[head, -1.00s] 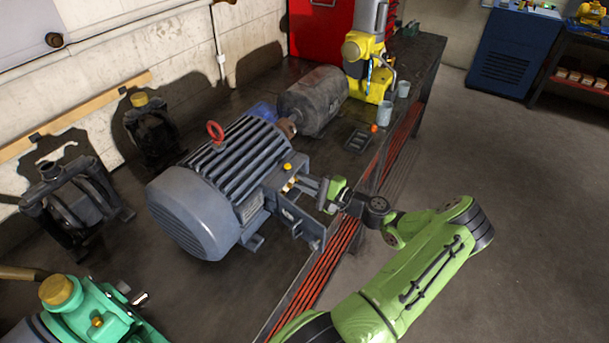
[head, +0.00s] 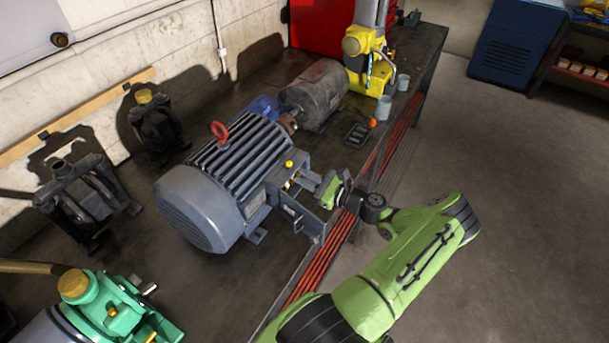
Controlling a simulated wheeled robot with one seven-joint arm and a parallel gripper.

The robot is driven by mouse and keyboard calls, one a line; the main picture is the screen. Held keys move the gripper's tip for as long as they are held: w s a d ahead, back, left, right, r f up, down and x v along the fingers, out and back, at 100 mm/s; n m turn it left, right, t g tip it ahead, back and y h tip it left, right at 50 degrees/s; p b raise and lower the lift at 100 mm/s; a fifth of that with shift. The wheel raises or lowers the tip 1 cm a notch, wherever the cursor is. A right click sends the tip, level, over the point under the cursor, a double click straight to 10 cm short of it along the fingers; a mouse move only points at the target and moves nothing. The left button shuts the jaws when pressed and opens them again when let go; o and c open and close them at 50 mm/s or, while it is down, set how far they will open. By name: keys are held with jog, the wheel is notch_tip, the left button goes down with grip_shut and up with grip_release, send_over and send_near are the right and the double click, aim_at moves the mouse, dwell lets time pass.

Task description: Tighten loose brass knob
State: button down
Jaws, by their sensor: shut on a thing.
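A large grey finned motor (head: 210,200) with a red lifting ring (head: 219,131) lies on the dark workbench. A grey bracket or open box (head: 300,211) is on its right side. My gripper (head: 289,185), at the end of my green arm, reaches in from the right to this side of the motor. Its fingers are shut on a small brass knob (head: 287,185), which shows only as a brass-coloured spot between them. A round yellow knob (head: 289,164) sits just above the fingers, apart from them.
A grey cylinder (head: 315,95) lies behind the motor, near a yellow machine (head: 368,65) and grey cups (head: 384,108). A green pump (head: 105,305) stands at the front left, dark pumps (head: 85,195) along the wall. The floor on the right is clear.

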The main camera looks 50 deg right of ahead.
jog(key=shift+s+f+m+p, duration=0.1)
jog(key=shift+f+m+p, duration=0.1)
jog(key=shift+m, duration=0.8)
jog(key=shift+s+f+m+p, duration=0.1)
jog(key=shift+m+p, duration=0.1)
jog(key=shift+m, duration=0.8)
jog(key=c, duration=1.4)
grip_release()
jog(key=shift+s+r, duration=0.1)
jog(key=shift+r, duration=0.05)
jog(key=s, duration=0.5)
jog(key=s+d+b, duration=0.1)
jog(key=s, duration=0.4)
jog(key=s+b, duration=0.1)
jog(key=s, duration=0.4)
jog(key=shift+s+d, duration=0.25)
jog(key=shift+s, duration=0.15)
